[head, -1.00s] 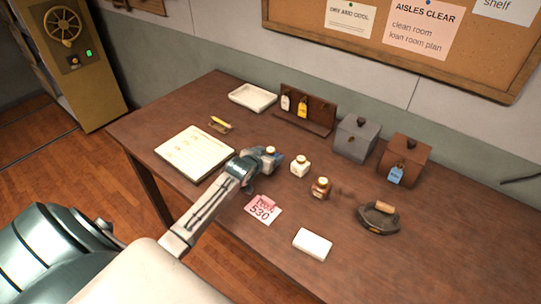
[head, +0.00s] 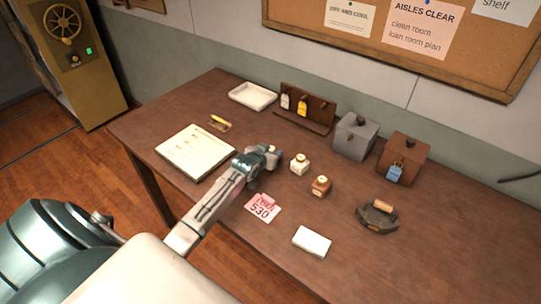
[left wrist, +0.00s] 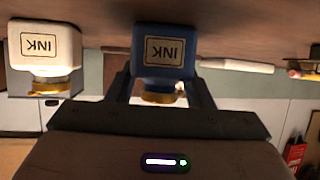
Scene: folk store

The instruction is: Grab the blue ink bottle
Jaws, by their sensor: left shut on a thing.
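The blue ink bottle (left wrist: 165,50) shows in the left wrist view, upside down in that picture, with a label reading INK and a gold-coloured neck. My left gripper (left wrist: 160,88) is shut on it, one finger on each side. In the head view my left gripper (head: 268,156) is over the middle of the table and largely hides the bottle. I cannot tell whether the bottle's base touches the table. A white ink bottle (head: 300,164) stands just right of the gripper; it also shows in the left wrist view (left wrist: 45,45). My right gripper is not in view.
A brown bottle (head: 320,186) stands beside the white one. Pink number cards (head: 262,208), a white block (head: 312,242), an iron (head: 378,217), two boxes (head: 355,138) (head: 405,158), a rack (head: 305,110), a tray (head: 253,96) and a ledger (head: 195,152) are on the table.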

